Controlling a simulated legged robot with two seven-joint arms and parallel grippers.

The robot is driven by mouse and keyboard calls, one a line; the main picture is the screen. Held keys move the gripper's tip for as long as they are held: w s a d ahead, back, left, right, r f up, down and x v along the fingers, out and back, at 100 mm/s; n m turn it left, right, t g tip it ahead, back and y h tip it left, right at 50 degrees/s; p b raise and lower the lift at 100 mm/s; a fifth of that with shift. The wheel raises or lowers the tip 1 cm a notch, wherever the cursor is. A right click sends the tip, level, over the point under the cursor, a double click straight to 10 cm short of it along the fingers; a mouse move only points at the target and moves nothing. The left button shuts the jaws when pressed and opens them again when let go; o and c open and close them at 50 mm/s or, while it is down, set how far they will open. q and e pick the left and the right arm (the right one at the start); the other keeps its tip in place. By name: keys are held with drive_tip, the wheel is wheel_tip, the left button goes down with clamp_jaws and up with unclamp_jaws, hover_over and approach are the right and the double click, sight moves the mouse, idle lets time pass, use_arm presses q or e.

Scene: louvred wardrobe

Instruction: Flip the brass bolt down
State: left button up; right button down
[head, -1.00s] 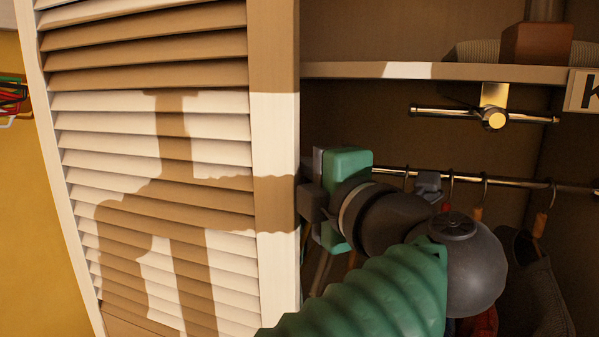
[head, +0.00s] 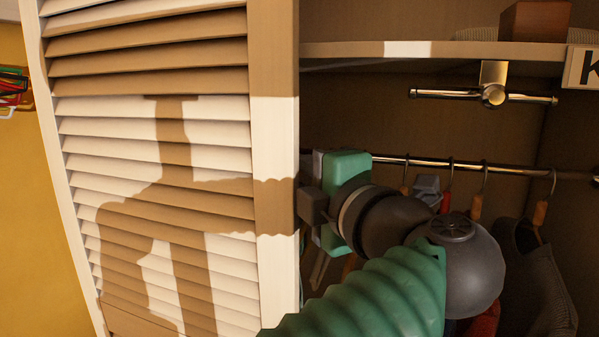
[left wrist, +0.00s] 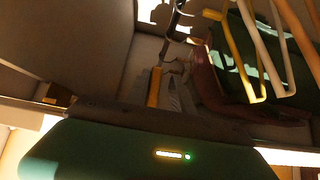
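The brass bolt (head: 493,95) hangs under the shelf at the upper right of the head view. It has a brass plate, a round hub and a bar lying level to both sides. My left gripper (head: 315,203) is at the free edge of the louvred door (head: 275,130), left of and below the bolt and apart from it. Its fingers are partly hidden by its own green and dark housing, so I cannot tell how far they are open. In the left wrist view, the green hand fills the bottom; the bolt is not recognisable there. My right gripper is not in view.
A hanging rail (head: 390,158) with hangers and a grey garment (head: 535,275) runs below the bolt. The shelf (head: 350,50) lies just above it and holds a brown box (head: 535,20). The left wrist view shows a yellow hanger (left wrist: 240,65). Space around the bolt's bar looks clear.

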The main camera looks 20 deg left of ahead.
use_arm(q)
drive_tip(key=shift+o, duration=0.7)
drive_tip(key=shift+w, duration=0.35)
drive_tip(key=shift+s+d, duration=0.2)
drive_tip(key=shift+s, duration=0.15)
drive_tip(key=b+v, duration=0.1)
drive_tip(key=v, duration=1.5)
drive_tip(key=shift+d, duration=0.2)
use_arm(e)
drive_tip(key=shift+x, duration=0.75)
use_arm(q)
drive_tip(key=shift+w+a+f, duration=0.1)
drive_tip(key=shift+w, duration=0.05)
